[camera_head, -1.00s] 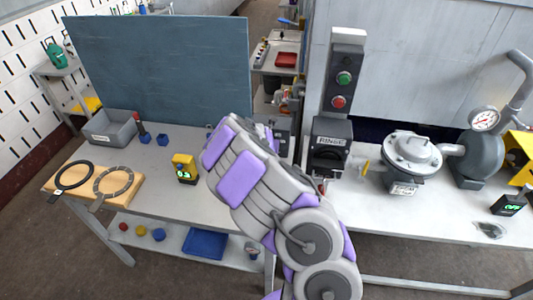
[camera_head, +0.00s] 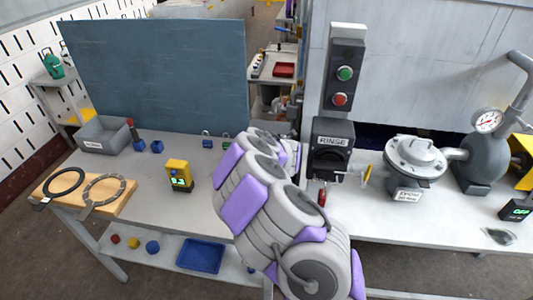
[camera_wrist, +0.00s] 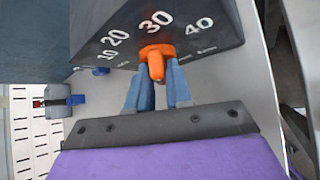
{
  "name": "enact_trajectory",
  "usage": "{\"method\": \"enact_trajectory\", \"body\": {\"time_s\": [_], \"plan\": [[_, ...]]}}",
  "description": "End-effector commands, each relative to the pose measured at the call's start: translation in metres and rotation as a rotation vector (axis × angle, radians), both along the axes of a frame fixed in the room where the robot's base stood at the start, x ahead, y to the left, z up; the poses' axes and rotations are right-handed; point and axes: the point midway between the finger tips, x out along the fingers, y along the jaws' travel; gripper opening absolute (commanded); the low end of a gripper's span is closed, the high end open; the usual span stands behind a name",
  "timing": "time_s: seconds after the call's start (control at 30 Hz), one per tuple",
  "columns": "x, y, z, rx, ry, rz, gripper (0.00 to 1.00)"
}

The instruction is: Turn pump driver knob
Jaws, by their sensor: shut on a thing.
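The pump driver is a dark grey box (camera_wrist: 215,25) with a white scale of 10, 20, 30 and 40 in the wrist view. Its orange knob (camera_wrist: 156,52) sits just under the 30 mark. My gripper (camera_wrist: 159,75) has its two blue-grey fingers closed on the knob from below, one on each side. In the head view my purple and grey arm reaches over the bench toward its back edge. It hides the driver, the knob and my fingertips there.
A RINSE box (camera_head: 331,165) stands right of my arm, below a panel with a green button (camera_head: 345,73) and a red button (camera_head: 340,99). A round pump (camera_head: 416,155) stands further right. A yellow device (camera_head: 179,175) is left of my arm.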

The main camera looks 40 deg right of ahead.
Motion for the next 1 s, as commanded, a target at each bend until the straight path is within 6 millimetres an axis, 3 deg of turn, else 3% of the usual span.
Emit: {"method": "enact_trajectory", "body": {"time_s": [0.33,0.37,0.57,1.0], "plan": [[-0.0012,-0.0007,-0.0014,0.0,0.002,-0.002,0.0],[-0.0012,-0.0007,-0.0014,0.001,0.003,-0.002,0.21],[-0.0009,-0.0005,-0.0008,0.0,0.001,-0.002,0.4],[0.0008,0.0011,0.0016,-0.042,0.048,0.0,0.4]]}}
